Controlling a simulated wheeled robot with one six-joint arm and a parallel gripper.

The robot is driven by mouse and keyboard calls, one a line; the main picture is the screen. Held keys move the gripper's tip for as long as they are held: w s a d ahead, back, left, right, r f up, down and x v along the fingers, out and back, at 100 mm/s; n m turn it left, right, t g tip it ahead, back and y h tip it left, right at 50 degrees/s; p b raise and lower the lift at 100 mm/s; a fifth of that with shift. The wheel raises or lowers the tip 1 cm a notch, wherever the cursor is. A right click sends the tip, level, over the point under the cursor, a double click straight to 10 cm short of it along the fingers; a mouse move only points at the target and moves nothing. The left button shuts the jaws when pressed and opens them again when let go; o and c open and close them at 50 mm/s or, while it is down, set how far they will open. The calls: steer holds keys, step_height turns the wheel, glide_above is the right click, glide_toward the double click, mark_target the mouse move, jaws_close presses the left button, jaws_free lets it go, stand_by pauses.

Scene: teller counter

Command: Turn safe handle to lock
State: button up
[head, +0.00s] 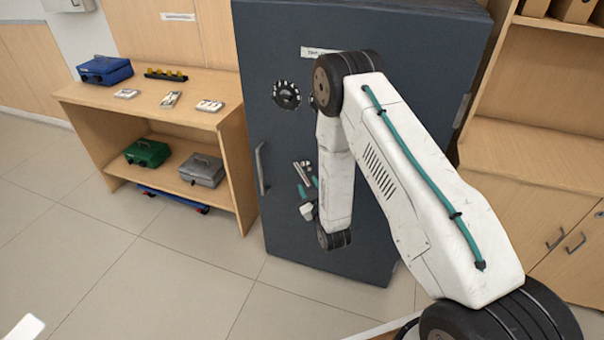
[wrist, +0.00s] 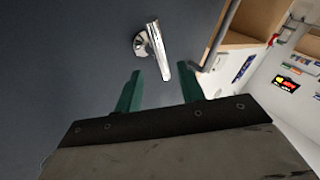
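The safe (head: 280,55) is a tall dark blue-grey cabinet with its door shut. Its silver lever handle (wrist: 157,50) shows in the wrist view, with a round hub at upper left and the bar pointing down, slightly tilted. The handle also shows small in the head view (head: 301,170), partly hidden beside my arm. My gripper (wrist: 160,70) has green fingers spread apart. The bar's lower end appears between the fingertips, with a gap on each side; depth is hard to judge. In the head view my gripper (head: 308,188) is just below the handle.
A black dial (head: 287,95) and a vertical pull bar (head: 261,168) are on the safe door. A wooden shelf unit (head: 225,125) with cash boxes stands at left. Wooden cabinets (head: 530,150) stand at right. The floor in front is clear.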

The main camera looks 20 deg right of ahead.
mark_target(303, 174)
steer(key=w, duration=0.7)
steer(key=shift+w+a+f, duration=0.1)
steer(key=shift+w, duration=0.2)
steer(key=shift+c, duration=0.3)
jaws_close()
